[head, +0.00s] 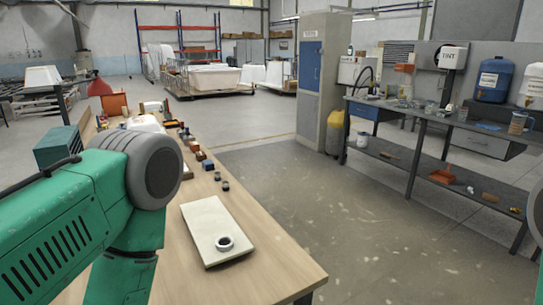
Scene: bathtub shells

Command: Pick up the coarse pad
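A row of small blocks and pads in brown, orange, blue and dark colours (201,156) lies along the right side of the wooden table (270,262). They are too small for me to tell which one is the coarse pad. Two small dark round pieces (221,181) stand nearer to me. My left arm comes in from the left over the table and hides much of its left part. Its gripper is not in view. Only a sliver of my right arm shows at the right edge, and its gripper is not in view.
The table's front right corner is bare.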

